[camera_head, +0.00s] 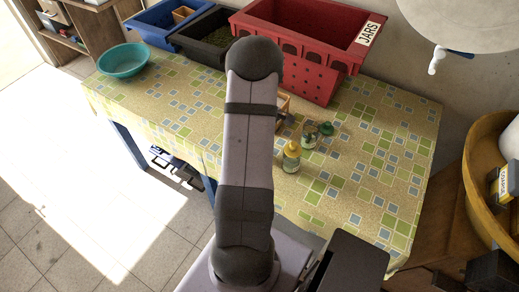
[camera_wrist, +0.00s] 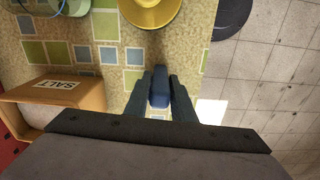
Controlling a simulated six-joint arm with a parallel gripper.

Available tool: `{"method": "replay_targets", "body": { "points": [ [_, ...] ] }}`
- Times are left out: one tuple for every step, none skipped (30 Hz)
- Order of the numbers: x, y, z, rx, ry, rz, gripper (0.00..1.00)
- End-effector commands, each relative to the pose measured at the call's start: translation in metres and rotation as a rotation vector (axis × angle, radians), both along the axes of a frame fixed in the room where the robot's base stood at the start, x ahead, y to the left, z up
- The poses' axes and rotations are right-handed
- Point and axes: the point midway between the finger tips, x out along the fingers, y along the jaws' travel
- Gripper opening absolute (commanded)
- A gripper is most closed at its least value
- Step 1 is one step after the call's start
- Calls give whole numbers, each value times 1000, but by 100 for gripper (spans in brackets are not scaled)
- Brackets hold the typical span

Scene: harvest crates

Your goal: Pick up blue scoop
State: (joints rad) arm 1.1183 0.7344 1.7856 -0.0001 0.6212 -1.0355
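A narrow blue piece (camera_wrist: 159,87), which looks like part of the blue scoop, shows in the wrist view. It fills the gap between the two dark fingers of my gripper (camera_wrist: 161,90), with no clear space at its sides. My gripper looks shut on it. The rest of the scoop's shape cannot be made out. In the head view my arm hides the gripper and the scoop.
A wooden box labelled SALT (camera_wrist: 52,98) stands left of my gripper, with a yellow-topped bottle (camera_head: 291,157) and a green-topped jar (camera_head: 309,135) close by. A red JARS crate (camera_head: 310,80), black crate (camera_head: 205,50) and teal bowl (camera_head: 123,62) stand behind. The table's right is clear.

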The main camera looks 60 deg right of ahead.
Motion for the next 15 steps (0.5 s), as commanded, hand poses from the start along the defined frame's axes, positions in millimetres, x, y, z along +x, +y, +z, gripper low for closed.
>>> {"method": "replay_targets", "body": {
  "points": [
    [0,0,0,0,0,0,10],
    [0,0,0,0,0,0,2],
    [0,0,0,0,0,0,0],
    [0,0,0,0,0,0,0],
    [0,0,0,0,0,0,0],
    [0,0,0,0,0,0,0],
    [0,0,0,0,0,0,0],
    [0,0,0,0,0,0,0],
    [0,0,0,0,0,0,0],
    [0,0,1,0,0,0,0],
    [0,0,1,0,0,0,0],
    [0,0,1,0,0,0,0],
    [0,0,2,-1,0,0,0],
    [0,0,3,-1,0,0,0],
    [0,0,6,-1,0,0,0]
  ]
}}
